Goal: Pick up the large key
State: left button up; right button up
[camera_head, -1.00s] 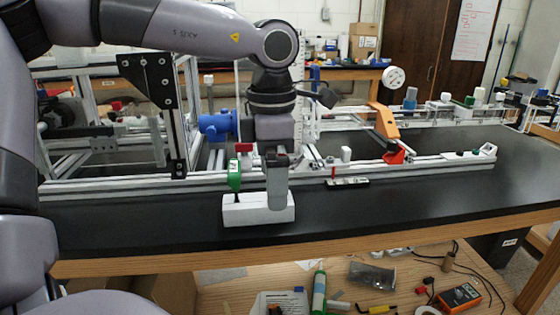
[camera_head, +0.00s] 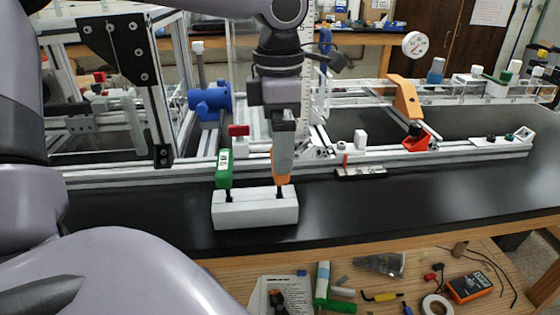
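A white block (camera_head: 255,212) stands on the black tabletop with two keys upright in it. The green key (camera_head: 224,170) is at its left, with its dark shaft in the block. The orange key (camera_head: 282,168) is at its right, also with its dark shaft in the block. I cannot tell for certain which is the large one. My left gripper (camera_head: 283,150) points down at the orange key, and its grey finger covers much of the key's handle. The fingers are seen edge-on, so whether they grip it is unclear. My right gripper is out of view.
An aluminium rail (camera_head: 330,163) runs behind the block, with a blue motor-like part (camera_head: 210,101) beyond. The black tabletop (camera_head: 420,200) is clear at front right. A lower wooden shelf holds tools.

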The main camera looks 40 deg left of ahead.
pick_arm(q)
notch_tip(320, 180, down, 6)
jog(key=shift+d+f, duration=0.1)
jog(key=c, duration=0.7)
jog(key=shift+r, duration=0.2)
notch_tip(320, 180, up, 20)
jog(key=shift+f+p, duration=0.1)
jog(key=shift+p, duration=0.85)
